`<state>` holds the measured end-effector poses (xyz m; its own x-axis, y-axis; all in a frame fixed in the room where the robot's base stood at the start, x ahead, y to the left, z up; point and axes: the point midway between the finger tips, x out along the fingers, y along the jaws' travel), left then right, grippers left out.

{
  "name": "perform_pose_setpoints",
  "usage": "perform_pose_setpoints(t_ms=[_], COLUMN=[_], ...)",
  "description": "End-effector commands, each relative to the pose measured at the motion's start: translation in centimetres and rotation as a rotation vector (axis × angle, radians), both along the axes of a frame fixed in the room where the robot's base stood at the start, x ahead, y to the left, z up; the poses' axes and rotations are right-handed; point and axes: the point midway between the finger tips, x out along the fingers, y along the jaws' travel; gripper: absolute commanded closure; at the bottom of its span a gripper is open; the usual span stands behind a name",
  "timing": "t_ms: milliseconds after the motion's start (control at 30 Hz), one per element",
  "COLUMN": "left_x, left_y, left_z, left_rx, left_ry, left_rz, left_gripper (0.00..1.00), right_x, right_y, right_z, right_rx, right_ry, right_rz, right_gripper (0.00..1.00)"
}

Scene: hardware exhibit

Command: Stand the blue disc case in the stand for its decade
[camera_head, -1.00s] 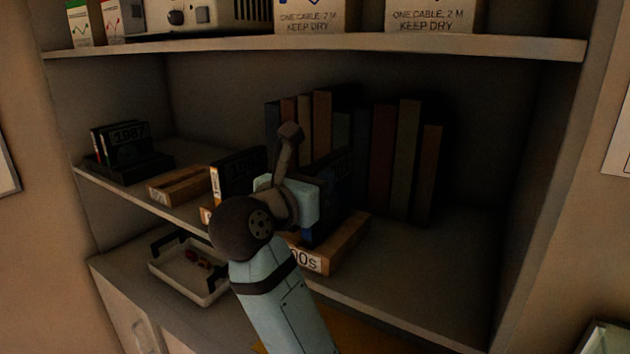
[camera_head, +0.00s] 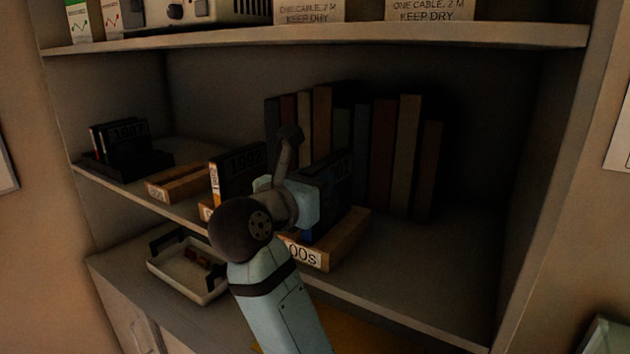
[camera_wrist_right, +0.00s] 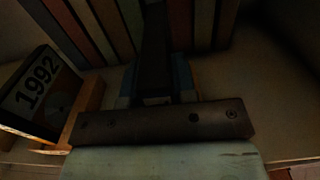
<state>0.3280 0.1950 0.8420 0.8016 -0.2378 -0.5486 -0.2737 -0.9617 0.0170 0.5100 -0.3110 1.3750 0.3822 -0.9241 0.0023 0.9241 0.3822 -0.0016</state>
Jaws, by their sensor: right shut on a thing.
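The blue disc case (camera_head: 322,230) stands roughly upright in my right gripper (camera_head: 316,192), over the wooden stand (camera_head: 347,243) whose label ends in "00s". Its lower edge reaches the stand, but I cannot tell whether it rests fully in the slot. Its year label is mostly unreadable. In the right wrist view the dark fingers (camera_wrist_right: 157,75) close on the case, and a strip of its blue side (camera_wrist_right: 184,76) shows beside them. A dark "1992" case (camera_head: 240,172) stands in another wooden stand (camera_head: 205,213) to the left. My left gripper is out of view.
A row of books (camera_head: 384,150) stands close behind the case. An empty-looking wooden stand (camera_head: 180,184) and a dark "1987" case (camera_head: 127,140) are farther left. A white tray (camera_head: 183,282) sits below. The shelf is free at right.

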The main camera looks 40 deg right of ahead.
Motion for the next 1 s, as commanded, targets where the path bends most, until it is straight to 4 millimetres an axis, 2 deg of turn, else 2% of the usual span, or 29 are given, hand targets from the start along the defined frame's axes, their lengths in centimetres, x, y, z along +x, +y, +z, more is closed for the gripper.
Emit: perform_pose_setpoints(t_ms=[333, 800, 833, 933, 967, 1000], left_x=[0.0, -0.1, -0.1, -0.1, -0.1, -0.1], left_y=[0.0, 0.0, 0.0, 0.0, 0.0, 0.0], left_z=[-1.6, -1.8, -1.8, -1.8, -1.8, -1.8], left_rx=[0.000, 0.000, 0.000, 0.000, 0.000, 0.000], left_ry=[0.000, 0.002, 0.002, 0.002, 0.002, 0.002], left_rz=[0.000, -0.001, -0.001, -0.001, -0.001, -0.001], left_gripper=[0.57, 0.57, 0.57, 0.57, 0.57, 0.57], right_x=[0.0, 0.0, 0.0, 0.0, 0.0, 0.0], right_y=[0.0, 0.0, 0.0, 0.0, 0.0, 0.0], right_z=[-1.8, -1.8, -1.8, -1.8, -1.8, -1.8], right_rx=[0.000, 0.000, 0.000, 0.000, 0.000, 0.000], right_ry=[0.000, 0.000, 0.000, 0.000, 0.000, 0.000], right_rz=[0.000, 0.000, 0.000, 0.000, 0.000, 0.000], right_gripper=[1.00, 1.00, 0.72, 0.49, 0.45, 0.45])
